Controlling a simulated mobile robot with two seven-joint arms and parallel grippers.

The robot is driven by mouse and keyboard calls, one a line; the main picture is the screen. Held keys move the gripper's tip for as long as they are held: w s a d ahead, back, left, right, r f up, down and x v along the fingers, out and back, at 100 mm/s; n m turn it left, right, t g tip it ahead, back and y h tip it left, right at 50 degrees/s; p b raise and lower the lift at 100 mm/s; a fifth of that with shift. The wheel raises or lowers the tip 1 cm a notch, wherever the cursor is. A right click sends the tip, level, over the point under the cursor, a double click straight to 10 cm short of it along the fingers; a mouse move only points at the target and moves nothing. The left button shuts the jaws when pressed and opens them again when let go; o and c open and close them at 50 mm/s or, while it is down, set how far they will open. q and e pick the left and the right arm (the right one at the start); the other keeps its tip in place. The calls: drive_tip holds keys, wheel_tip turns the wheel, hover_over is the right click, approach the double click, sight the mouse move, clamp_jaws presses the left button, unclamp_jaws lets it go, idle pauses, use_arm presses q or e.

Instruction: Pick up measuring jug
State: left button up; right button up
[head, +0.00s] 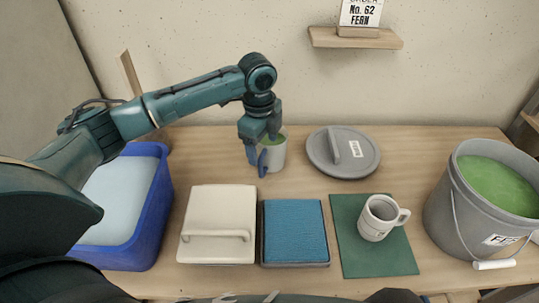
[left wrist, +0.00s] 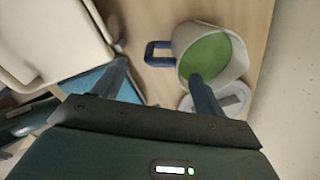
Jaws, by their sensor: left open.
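The measuring jug (head: 279,158) stands upright on the table at the back middle. It is pale grey with a blue handle (head: 263,163) on its front left side and green glaze inside. My left gripper (head: 259,143) points down over the jug's handle side, open and empty. In the left wrist view the jug (left wrist: 238,62) shows at upper right with its handle (left wrist: 158,53) on its left. The open fingers (left wrist: 158,86) are spread in front of the handle, and one fingertip overlaps the jug's rim in the picture. I cannot tell whether it touches. My right gripper is not in view.
A grey lid (head: 322,161) lies right of the jug. In front are a white lidded box (head: 217,215), a blue pad (head: 295,230) and a mug (head: 378,222) on a green mat (head: 352,262). A blue tub (head: 152,215) stands left, a glaze bucket (head: 455,222) right.

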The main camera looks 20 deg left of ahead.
sight(264, 154)
use_arm(q)
drive_tip(key=shift+w+a+f+b, duration=0.1)
drive_tip(key=shift+f+b, duration=0.1)
drive_tip(key=shift+f, duration=0.7)
drive_tip(key=shift+w+d+f+b, duration=0.1)
drive_tip(key=shift+f+b, duration=0.05)
drive_tip(key=shift+f, duration=0.8)
drive_tip(key=shift+w+a+f+b, duration=0.1)
drive_tip(key=shift+f+b, duration=0.1)
drive_tip(key=shift+f, duration=0.7)
drive_tip(key=shift+c, duration=0.4)
clamp_jaws()
drive_tip(key=shift+r, duration=0.15)
